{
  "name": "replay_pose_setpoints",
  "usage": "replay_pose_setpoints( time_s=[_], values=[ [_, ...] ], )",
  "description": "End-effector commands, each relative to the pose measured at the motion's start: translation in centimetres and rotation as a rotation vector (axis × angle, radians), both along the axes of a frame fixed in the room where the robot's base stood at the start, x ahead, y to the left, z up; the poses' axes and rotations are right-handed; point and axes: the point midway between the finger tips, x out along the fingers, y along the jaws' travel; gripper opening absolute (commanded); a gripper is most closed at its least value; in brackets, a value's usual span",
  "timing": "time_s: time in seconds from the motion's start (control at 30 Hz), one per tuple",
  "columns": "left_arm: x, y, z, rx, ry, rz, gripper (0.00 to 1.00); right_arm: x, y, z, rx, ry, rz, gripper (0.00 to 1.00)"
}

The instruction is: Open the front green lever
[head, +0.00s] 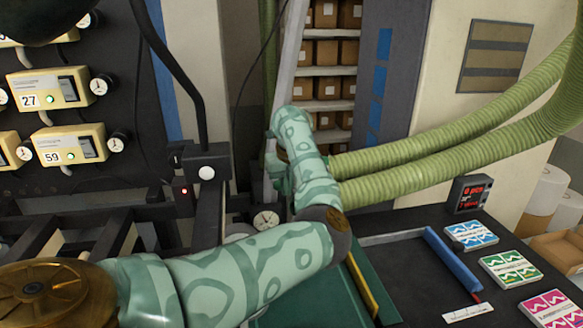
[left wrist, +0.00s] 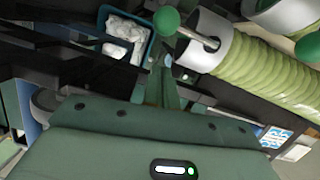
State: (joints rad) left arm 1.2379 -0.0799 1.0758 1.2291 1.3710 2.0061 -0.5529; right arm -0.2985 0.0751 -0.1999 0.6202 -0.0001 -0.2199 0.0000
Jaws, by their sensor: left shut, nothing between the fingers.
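Two green ball knobs show in the left wrist view. One green lever knob (left wrist: 167,20) sits on a short metal rod beside the metal collar of a green hose. A second green knob (left wrist: 309,47) is cut by the right edge; I cannot tell which is the front lever. My left gripper (left wrist: 168,84) is shut and empty, its fingers just below the first knob in the picture and apart from it. In the head view my left arm reaches in front of the hose ends and hides the levers and fingertips. My right gripper is not in view.
Two thick green hoses (head: 410,172) run to the right. A bin with white scraps (left wrist: 122,38) lies beyond the fingers. The dark table (head: 425,275) holds a blue-edged tray and coloured cards.

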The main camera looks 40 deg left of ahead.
Motion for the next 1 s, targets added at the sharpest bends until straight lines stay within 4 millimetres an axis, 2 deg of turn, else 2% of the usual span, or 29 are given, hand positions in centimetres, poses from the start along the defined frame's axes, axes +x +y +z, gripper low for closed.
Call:
replay_pose_setpoints(
  time_s=[0.27,0.5,0.7,0.83,1.0],
  values=[
    [-0.3,-1.2,4.9,-0.001,-0.004,0.001,0.0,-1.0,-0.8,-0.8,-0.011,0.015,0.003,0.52],
    [-0.6,-2.1,8.7,-0.001,-0.003,0.0,0.0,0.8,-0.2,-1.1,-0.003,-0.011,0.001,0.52],
    [-0.8,-2.2,9.8,0.0,0.001,0.0,0.0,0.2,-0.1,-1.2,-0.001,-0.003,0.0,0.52],
    [-0.8,-2.3,9.8,0.0,0.001,0.0,0.0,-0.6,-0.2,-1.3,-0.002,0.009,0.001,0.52],
    [-0.8,-2.3,9.8,0.0,0.001,0.0,0.0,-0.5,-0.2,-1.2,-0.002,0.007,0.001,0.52]
  ],
)
